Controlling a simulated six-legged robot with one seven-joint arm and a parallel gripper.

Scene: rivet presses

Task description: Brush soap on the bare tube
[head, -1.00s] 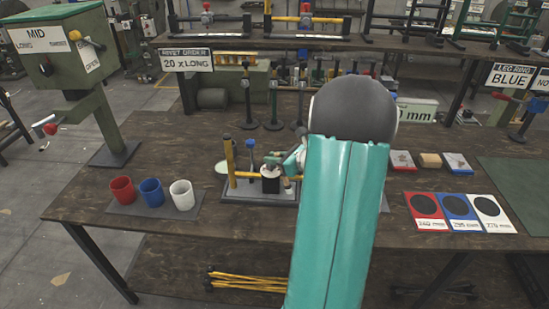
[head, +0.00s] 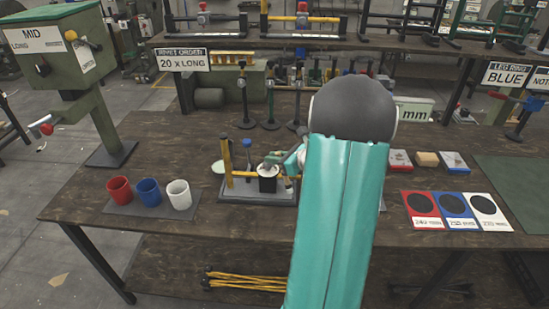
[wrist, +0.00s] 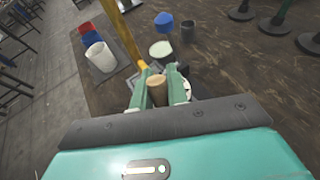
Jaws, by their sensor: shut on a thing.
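My gripper (head: 284,161) is over the fixture (head: 240,189) on the bench, partly hidden by my arm. In the wrist view, my gripper (wrist: 157,74) is shut on a round wooden handle (wrist: 157,92), seen end-on. Any bristles are hidden. A black pot with a white patch (head: 268,183) stands just below the fingers in the head view. A yellow upright (head: 227,160) and a yellow horizontal tube (head: 243,175) are at the fixture. I cannot tell which part is the bare tube. A pale round dish (head: 218,167) lies behind, at left; it also shows in the wrist view (wrist: 161,50).
Red (head: 119,189), blue (head: 149,191) and white (head: 179,194) cups stand on a grey mat at left. Colored cards (head: 455,225) lie at right. A blue-topped part (head: 248,148) and dark stands (head: 270,122) are behind the fixture. The front bench edge is clear.

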